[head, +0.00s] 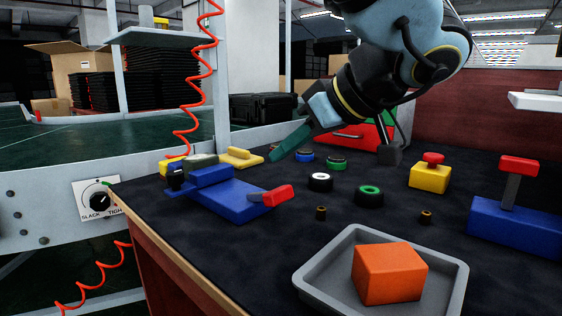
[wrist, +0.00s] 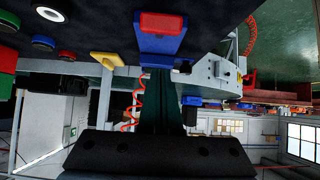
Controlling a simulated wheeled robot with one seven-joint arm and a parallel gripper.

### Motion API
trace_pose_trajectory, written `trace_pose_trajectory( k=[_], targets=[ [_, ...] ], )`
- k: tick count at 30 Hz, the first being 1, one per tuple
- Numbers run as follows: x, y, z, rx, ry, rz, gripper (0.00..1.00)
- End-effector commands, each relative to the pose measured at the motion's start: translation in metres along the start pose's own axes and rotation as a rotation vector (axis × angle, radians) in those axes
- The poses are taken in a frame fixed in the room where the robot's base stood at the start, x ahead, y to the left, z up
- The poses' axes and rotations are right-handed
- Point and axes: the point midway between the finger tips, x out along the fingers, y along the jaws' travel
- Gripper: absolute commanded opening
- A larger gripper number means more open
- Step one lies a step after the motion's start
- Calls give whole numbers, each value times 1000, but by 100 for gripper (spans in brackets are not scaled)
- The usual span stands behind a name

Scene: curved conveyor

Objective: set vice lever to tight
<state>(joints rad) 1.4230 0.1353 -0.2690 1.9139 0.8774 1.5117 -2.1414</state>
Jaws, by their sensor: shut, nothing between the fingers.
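The vice (head: 225,196) is a low blue body on the dark table mat, at the left. It has a blue jaw block and a grey-green piece at its far end. Its lever, with a red handle (head: 278,195), lies low at the near right end. In the wrist view the red handle (wrist: 162,22) and blue vice body (wrist: 160,43) are at the top. My gripper (head: 272,158) has green fingers, shut and empty, above the mat beyond the red handle and apart from it. Its fingers also show in the wrist view (wrist: 158,72). A dial (head: 104,204) reads SLACK and TIGHT.
A grey tray (head: 310,279) with an orange block (head: 389,273) is at the front. Several rings lie mid-table. A yellow block with a red button (head: 430,173) and a blue base with an upright red-topped lever (head: 518,165) stand right. A yellow piece (head: 240,158) lies beyond the vice.

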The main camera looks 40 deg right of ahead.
Motion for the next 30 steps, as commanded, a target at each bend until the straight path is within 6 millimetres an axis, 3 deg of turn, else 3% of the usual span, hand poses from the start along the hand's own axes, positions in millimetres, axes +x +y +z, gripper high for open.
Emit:
trace_pose_trajectory(
  k=[6, 12, 18, 30],
  targets=[
    [-44, 1, 5, 2, 0, 1, 0],
    [-74, 0, 7, 2, 1, 0, 0],
    [-84, 0, 8, 1, 2, -2, 0],
    [-84, 0, 8, 0, 2, -3, 0]
  ],
)
